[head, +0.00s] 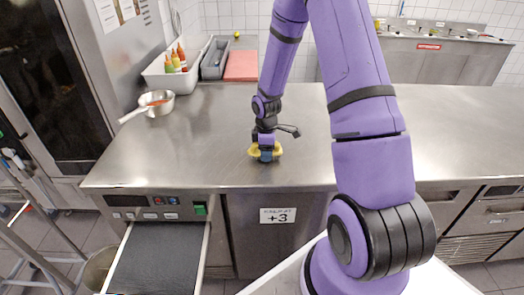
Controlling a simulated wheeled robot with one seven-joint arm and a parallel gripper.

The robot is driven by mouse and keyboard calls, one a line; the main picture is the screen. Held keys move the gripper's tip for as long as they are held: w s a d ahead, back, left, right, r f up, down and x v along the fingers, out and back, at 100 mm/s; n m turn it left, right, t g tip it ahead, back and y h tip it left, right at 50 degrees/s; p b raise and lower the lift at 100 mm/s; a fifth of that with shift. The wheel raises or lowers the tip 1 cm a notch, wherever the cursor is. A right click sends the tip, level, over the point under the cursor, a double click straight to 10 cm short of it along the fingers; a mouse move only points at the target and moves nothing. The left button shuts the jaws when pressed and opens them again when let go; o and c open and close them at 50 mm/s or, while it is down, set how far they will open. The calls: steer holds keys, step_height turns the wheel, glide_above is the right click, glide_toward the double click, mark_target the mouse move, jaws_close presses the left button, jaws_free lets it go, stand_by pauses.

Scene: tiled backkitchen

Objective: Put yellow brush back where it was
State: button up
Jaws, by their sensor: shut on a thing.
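The yellow brush (277,150) is at my gripper (266,155), over the front part of the steel counter (190,150). My gripper points down and is shut on the brush. Only yellow edges of it show on both sides of the fingers, and the rest is hidden behind them. I cannot tell whether the brush touches the counter or is held just above it.
A saucepan (157,103) stands on the counter at the left. Behind it are a white bin with sauce bottles (178,60), a grey tray (214,60) and a red board (241,66). An open drawer (160,258) juts out below. The counter's middle is clear.

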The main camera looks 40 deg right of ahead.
steer(key=shift+f, duration=0.1)
steer(key=o, duration=1.2)
